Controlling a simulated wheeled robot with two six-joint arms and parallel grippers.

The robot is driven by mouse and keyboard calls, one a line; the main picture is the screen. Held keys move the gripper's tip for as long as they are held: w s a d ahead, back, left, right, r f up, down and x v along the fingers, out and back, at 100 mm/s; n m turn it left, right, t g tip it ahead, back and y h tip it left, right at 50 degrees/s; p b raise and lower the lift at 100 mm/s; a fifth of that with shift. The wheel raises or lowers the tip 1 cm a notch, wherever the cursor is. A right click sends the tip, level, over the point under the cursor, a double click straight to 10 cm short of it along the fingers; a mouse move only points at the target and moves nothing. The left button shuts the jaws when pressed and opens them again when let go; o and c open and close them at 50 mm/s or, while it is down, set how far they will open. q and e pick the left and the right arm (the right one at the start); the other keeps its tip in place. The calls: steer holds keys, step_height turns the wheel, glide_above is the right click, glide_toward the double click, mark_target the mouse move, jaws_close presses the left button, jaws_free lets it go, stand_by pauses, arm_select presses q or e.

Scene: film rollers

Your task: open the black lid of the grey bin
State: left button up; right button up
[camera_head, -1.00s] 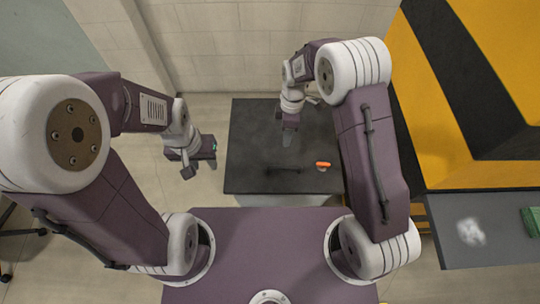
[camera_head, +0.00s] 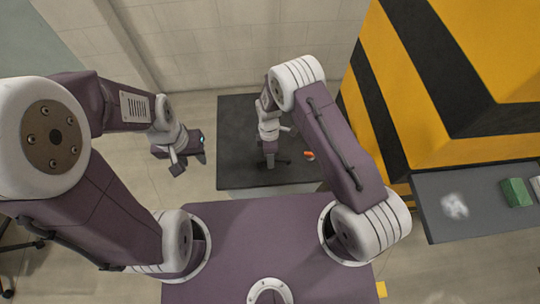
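A dark, flat square top (camera_head: 235,150), which looks like the black lid of the bin, lies beyond my base in the head view. A paler strip (camera_head: 255,190) along its near edge may be the grey bin body, mostly hidden. My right gripper (camera_head: 269,163) points down over the top, beside a thin dark bar that looks like a handle. It is too small to tell whether the fingers touch the bar, or are open or shut. My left gripper (camera_head: 177,168) hangs over the floor left of the top, with its fingers hard to make out.
A small orange object (camera_head: 309,156) is on the dark top, right of my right gripper. A grey table (camera_head: 440,185) at the right carries a green block (camera_head: 516,192) and a whitish patch. A yellow-and-black striped block (camera_head: 400,100) stands behind it. A pale wall closes the back.

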steer(key=shift+a, duration=0.1)
steer(key=shift+c, duration=0.3)
jaws_close()
steer(key=shift+r, duration=0.1)
stand_by(0.9)
